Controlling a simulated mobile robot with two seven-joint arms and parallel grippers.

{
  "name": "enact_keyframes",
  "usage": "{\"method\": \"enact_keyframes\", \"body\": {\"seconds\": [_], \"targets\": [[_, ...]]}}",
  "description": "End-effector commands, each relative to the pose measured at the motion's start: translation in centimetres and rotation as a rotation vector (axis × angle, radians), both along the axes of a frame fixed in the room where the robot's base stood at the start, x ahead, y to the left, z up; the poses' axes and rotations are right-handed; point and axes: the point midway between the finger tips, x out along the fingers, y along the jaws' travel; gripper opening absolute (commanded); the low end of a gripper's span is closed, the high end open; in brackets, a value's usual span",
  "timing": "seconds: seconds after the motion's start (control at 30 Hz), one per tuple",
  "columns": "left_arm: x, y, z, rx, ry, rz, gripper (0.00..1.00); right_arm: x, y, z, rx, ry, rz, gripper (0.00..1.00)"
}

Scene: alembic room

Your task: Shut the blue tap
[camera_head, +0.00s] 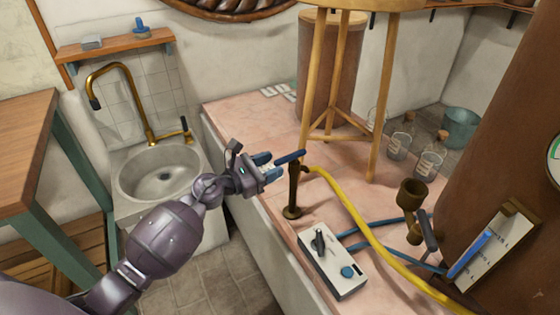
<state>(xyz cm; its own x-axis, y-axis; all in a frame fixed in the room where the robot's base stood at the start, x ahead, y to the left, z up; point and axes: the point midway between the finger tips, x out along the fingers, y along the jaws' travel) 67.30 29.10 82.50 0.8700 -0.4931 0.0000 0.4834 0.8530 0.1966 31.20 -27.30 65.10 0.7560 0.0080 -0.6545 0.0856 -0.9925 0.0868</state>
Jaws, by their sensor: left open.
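The blue tap is a dark brass post (293,192) on the pink worktop, with a blue lever handle (291,157) at its top. The lever lies roughly level and its left end points toward my left gripper. My left gripper (272,166) is open, with its two blue-tipped fingers right beside the lever's left end. Whether they touch the lever is hard to tell. My right gripper is out of view.
A yellow hose (352,212) runs from the tap across the pink worktop (240,117). A white control box (332,263) stands in front. A wooden tripod stand (373,130), glass beakers (398,145) and a brown vessel (500,160) stand behind and right. A sink (160,172) is left.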

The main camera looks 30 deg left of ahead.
Motion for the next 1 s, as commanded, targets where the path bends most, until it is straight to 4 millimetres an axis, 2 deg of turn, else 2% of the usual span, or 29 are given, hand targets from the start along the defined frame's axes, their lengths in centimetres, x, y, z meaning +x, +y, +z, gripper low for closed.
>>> {"method": "enact_keyframes", "body": {"seconds": [0.1, 0.23, 0.63, 0.9, 0.93, 1.0], "targets": [[1.4, -0.8, 0.0, -0.001, 0.000, 0.000, 0.45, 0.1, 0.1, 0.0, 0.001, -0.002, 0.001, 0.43], [2.3, -1.4, 0.0, -0.002, 0.001, 0.000, 0.45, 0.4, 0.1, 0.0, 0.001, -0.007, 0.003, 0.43], [2.8, -1.6, 0.0, -0.002, 0.001, 0.000, 0.45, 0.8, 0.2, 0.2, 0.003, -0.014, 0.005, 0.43], [2.8, -1.6, 0.0, -0.002, 0.001, 0.000, 0.04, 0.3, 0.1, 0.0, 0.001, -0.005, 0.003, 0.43], [2.8, -1.6, 0.0, -0.002, 0.001, 0.000, 0.00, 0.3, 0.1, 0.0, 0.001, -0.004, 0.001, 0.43], [2.7, -1.6, 0.0, -0.001, 0.000, 0.000, 0.00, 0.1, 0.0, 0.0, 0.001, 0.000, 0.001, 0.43]]}}
